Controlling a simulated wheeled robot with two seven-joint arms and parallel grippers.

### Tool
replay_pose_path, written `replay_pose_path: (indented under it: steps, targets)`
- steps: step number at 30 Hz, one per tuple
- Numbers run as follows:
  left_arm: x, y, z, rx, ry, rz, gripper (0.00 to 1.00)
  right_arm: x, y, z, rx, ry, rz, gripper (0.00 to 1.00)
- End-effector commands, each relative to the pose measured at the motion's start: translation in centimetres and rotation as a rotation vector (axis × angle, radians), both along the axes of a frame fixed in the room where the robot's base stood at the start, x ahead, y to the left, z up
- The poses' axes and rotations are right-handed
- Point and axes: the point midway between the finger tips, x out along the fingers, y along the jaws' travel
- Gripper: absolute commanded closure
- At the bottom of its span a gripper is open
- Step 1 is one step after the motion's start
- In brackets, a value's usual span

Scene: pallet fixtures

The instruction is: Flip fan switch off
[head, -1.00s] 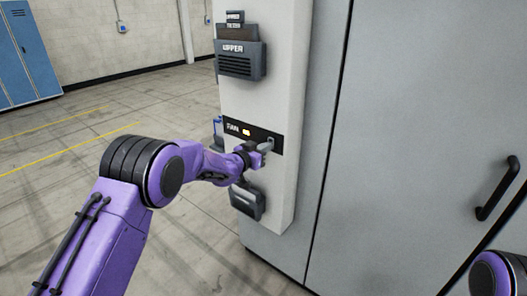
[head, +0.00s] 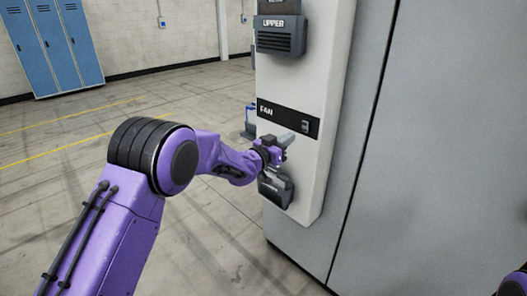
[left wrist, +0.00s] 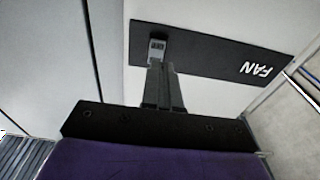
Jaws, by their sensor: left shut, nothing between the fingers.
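The black fan panel (head: 288,121) with the white word FAN is on the light cabinet column. Its small rocker switch (head: 306,127) is at the panel's right end, and no orange light shows on the panel. My left gripper (head: 283,145) is just below and left of the switch, apart from it in the head view. In the left wrist view the panel (left wrist: 210,52) appears turned over, with the switch (left wrist: 157,47) just beyond the closed fingertips (left wrist: 160,68). The left gripper is shut and empty. My right gripper is not in view.
A dark vented box (head: 280,36) marked UPPER is above the panel, and another dark box (head: 276,188) is just below my left gripper. A large grey cabinet door (head: 450,150) fills the right. Open floor (head: 60,190) and blue lockers (head: 55,45) lie to the left.

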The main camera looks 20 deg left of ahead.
Motion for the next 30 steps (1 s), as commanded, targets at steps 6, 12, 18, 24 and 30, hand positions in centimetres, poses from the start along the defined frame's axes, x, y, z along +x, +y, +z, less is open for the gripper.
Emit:
replay_pose_path:
  steps: [6, 12, 18, 24, 30]
  targets:
    - [-5.1, 2.6, -0.8, -0.002, 0.000, 0.010, 1.00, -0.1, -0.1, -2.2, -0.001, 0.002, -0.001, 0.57]
    - [-7.8, 3.8, -1.0, -0.002, 0.001, 0.012, 1.00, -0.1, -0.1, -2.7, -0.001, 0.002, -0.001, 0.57]
    - [-8.2, 3.9, -0.9, -0.002, 0.001, 0.009, 1.00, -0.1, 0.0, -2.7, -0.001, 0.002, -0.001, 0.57]
    - [-8.1, 3.8, -0.9, -0.002, 0.001, 0.008, 1.00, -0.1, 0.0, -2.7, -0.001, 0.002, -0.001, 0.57]
    - [-8.1, 4.1, -0.9, -0.006, 0.001, 0.025, 1.00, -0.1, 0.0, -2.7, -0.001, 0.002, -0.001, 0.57]
